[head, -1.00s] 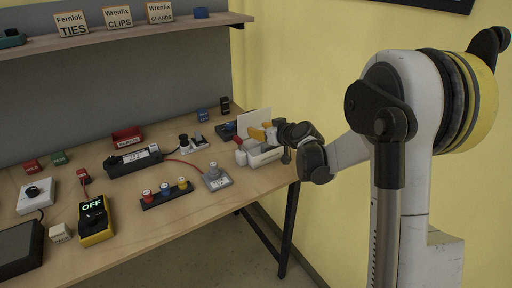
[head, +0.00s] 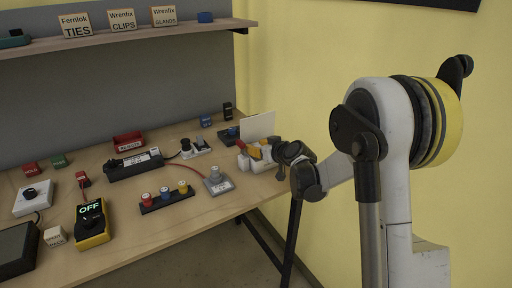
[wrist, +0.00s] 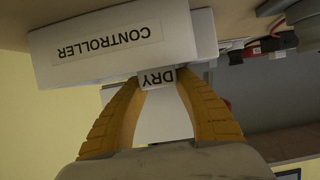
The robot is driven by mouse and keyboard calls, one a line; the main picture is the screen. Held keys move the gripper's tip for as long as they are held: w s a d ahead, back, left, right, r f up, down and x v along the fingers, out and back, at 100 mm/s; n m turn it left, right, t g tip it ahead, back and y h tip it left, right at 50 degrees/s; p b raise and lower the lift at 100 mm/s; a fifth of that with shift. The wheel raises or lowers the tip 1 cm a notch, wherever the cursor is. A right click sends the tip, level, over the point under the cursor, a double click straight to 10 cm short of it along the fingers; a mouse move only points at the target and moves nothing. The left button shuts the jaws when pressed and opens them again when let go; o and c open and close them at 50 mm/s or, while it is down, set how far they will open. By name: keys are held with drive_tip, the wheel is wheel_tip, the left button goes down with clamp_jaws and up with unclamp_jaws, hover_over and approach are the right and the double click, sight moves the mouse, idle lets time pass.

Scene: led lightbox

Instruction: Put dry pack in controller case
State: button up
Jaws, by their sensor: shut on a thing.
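My gripper (wrist: 161,80) has two yellow fingers shut on the dry pack (wrist: 157,77), a small white block marked DRY. The white controller case (wrist: 112,46), marked CONTROLLER, is directly beside the pack in the wrist view, which looks upside down. Whether the pack touches the case or is inside it cannot be told. In the head view my gripper (head: 262,151) is at the case (head: 258,166) near the bench's right end. A white upright panel (head: 257,126) stands behind it. The fingers and wrist hide much of the case, and the pack is not clear there.
The bench (head: 150,235) holds a grey device (head: 218,182) left of the case, a black strip with coloured knobs (head: 166,197), and a dark box (head: 229,135) behind. A white block (head: 55,236) sits front left. A yellow wall (head: 310,90) is close on the right.

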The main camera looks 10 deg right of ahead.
drive_tip(key=shift+s+f, duration=0.1)
drive_tip(key=shift+f, duration=0.25)
drive_tip(key=o, duration=0.8)
drive_tip(key=shift+r, duration=0.2)
drive_tip(key=s+r+g+p, duration=0.15)
drive_tip(key=s+r, duration=0.25)
drive_tip(key=s, duration=0.4)
drive_tip(key=s+r+g+p, duration=0.1)
drive_tip(key=s+r+p, duration=0.2)
drive_tip(key=s+r, duration=0.35)
drive_tip(key=s+f+m+g+h, duration=0.1)
drive_tip(key=s+m+g+h, duration=0.2)
drive_tip(key=s, duration=2.4)
drive_tip(key=shift+s+m+h, duration=0.25)
drive_tip(key=shift+m+h, duration=0.05)
drive_tip(key=shift+h, duration=0.3)
